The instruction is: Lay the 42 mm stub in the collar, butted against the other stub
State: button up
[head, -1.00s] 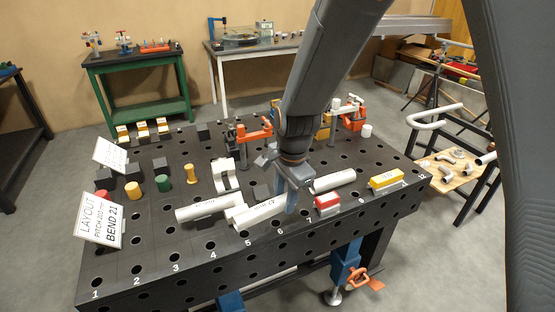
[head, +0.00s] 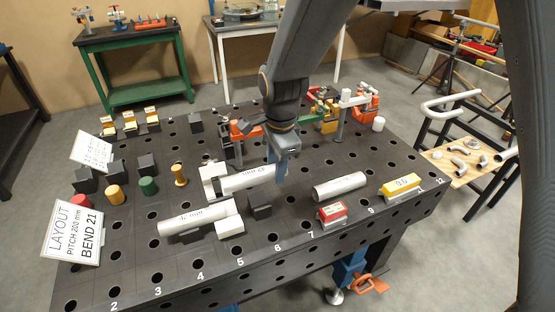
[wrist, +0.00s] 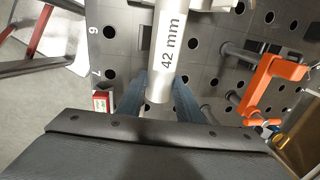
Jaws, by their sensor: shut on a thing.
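The 42 mm stub is a white tube, marked "42 mm" in the wrist view (wrist: 168,50) and also visible in the head view (head: 248,179). My gripper (head: 282,158) is shut on its right, near end; the fingers show on both sides of it in the wrist view (wrist: 160,92). Its left end is at a white block that looks like the collar (head: 210,172); I cannot tell whether it lies inside or just above. Another white stub (head: 190,221) lies nearer the front edge, by a white block (head: 230,228). Which stub is the "other" one is unclear.
A third white tube (head: 340,187) lies to the right. A red block (head: 332,213) and a yellow block (head: 401,187) stand near the front edge.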

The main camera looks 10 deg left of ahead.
jog(key=shift+s+f+b, duration=0.1)
jog(key=shift+f+b, duration=1.85)
jog(key=shift+f, duration=0.35)
jog(key=shift+p, duration=0.3)
jog(key=shift+f, duration=0.2)
jog(key=shift+f+b, duration=0.6)
jog(key=shift+f, duration=0.6)
jog(key=shift+a+f, duration=0.1)
jog(key=shift+f, duration=0.55)
jog(key=shift+s+a, duration=0.2)
jog(key=shift+a, duration=0.1)
jog(key=o, duration=1.3)
